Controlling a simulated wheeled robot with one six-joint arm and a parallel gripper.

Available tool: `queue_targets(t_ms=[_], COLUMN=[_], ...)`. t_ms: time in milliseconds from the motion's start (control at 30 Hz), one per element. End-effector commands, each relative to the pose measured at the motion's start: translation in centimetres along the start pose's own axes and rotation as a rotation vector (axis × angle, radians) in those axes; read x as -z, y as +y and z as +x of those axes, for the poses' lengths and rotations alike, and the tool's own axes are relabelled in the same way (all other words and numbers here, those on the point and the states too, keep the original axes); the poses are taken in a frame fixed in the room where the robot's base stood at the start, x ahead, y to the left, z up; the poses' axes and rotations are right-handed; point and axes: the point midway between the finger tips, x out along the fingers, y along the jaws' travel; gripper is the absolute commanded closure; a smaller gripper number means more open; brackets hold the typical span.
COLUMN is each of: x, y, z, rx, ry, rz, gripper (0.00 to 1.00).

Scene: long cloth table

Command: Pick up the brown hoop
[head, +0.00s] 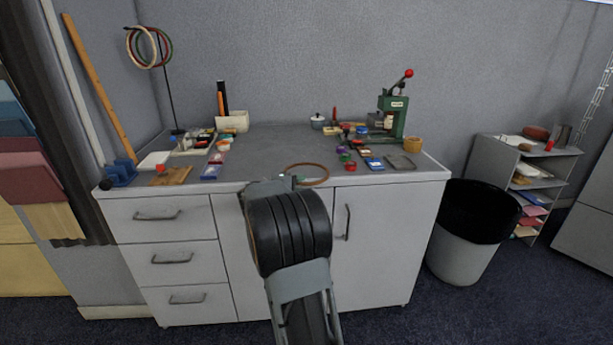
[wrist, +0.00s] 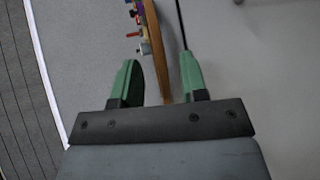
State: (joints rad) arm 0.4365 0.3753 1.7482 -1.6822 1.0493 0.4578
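The brown hoop (head: 327,172) shows at the front edge of the table, just beyond my gripper in the head view. I cannot tell there whether it lies flat on the surface. My gripper (head: 287,179) is largely hidden behind my own wrist in that view. In the wrist view, its two green fingers (wrist: 160,82) are spread apart. The hoop's rim (wrist: 158,45) appears as a curved brown strip running down between them. The strip is nearer the right finger, with a clear gap to the left finger. I cannot tell whether it touches the right finger.
Other hoops (head: 150,48) hang on a stand at the back left. A green press (head: 393,115) stands at the back right, with several small coloured items in front. A wooden piece (head: 171,176) lies front left. A bin (head: 468,235) stands right of the table.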

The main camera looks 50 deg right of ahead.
Motion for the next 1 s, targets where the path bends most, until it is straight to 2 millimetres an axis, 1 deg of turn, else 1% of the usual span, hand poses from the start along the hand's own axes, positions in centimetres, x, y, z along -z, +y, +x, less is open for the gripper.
queue_targets(t_ms=[33, 200, 467, 867, 900, 1000], x=[0.0, 0.0, 0.0, 0.0, 0.0, 0.0], y=[-0.1, 0.0, 0.0, 0.0, 0.0, 0.0], z=[0.7, 1.8, 1.9, 1.9, 1.9, 1.9], rx=[0.000, 0.000, 0.000, 0.000, 0.000, 0.000], ry=[-0.002, 0.000, 0.001, 0.001, 0.001, 0.001], rz=[0.000, 0.000, 0.000, 0.000, 0.000, 0.000], gripper=[0.60, 0.60, 0.60, 0.99, 1.00, 1.00])
